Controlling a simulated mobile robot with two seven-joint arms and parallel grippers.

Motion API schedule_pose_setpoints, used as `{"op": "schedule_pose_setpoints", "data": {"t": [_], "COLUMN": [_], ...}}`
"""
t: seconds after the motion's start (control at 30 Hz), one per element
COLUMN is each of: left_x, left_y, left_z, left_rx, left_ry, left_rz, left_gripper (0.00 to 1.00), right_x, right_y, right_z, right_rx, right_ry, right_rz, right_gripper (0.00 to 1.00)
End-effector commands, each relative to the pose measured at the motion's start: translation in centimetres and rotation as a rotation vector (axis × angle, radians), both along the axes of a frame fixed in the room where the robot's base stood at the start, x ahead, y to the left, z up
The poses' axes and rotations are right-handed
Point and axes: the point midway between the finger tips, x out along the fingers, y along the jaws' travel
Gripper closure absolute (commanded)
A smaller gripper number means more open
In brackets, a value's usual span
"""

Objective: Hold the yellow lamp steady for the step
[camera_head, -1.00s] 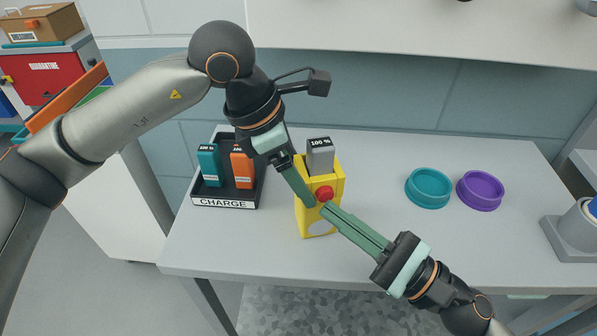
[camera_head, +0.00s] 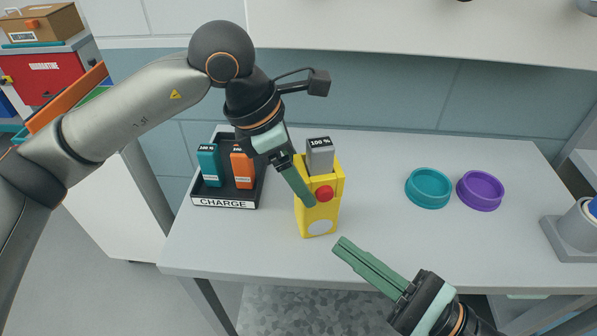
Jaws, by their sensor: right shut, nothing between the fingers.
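The yellow lamp (camera_head: 330,208) stands upright on the grey table, with a red button (camera_head: 324,193) and a pale round disc (camera_head: 320,227) on its front. A grey block marked 100 % (camera_head: 320,157) sits in its top. My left gripper (camera_head: 305,196) comes down from above at the lamp's left side, its green fingers overlapping the lamp's edge. Whether they are closed on it is hidden. My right gripper (camera_head: 344,246) is shut and empty, in front of the lamp and to its lower right, clear of it.
A black tray labelled CHARGE (camera_head: 226,203) holds a teal block (camera_head: 209,165) and an orange block (camera_head: 242,168) left of the lamp. A teal ring dish (camera_head: 428,188) and a purple one (camera_head: 480,190) stand to the right. The table between lamp and dishes is clear.

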Motion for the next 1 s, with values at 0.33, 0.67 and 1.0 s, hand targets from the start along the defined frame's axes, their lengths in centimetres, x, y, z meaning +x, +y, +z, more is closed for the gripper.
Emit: {"op": "schedule_pose_setpoints", "data": {"t": [0.33, 0.67, 1.0], "left_x": [0.0, -0.2, -1.0], "left_y": [0.0, 0.9, 3.5], "left_z": [0.0, 2.4, 8.9], "left_rx": [-0.001, -0.002, -0.002], "left_ry": [-0.001, -0.006, -0.005], "left_rz": [0.000, 0.002, 0.002], "left_gripper": [0.00, 0.00, 0.00], "right_x": [0.0, 0.0, 0.0], "right_y": [0.0, 0.0, 0.0], "right_z": [0.0, 0.0, 0.0], "right_rx": [0.001, 0.000, 0.000], "right_ry": [0.001, 0.001, 0.001], "right_rz": [-0.001, 0.000, 0.000], "right_gripper": [1.00, 1.00, 1.00]}}
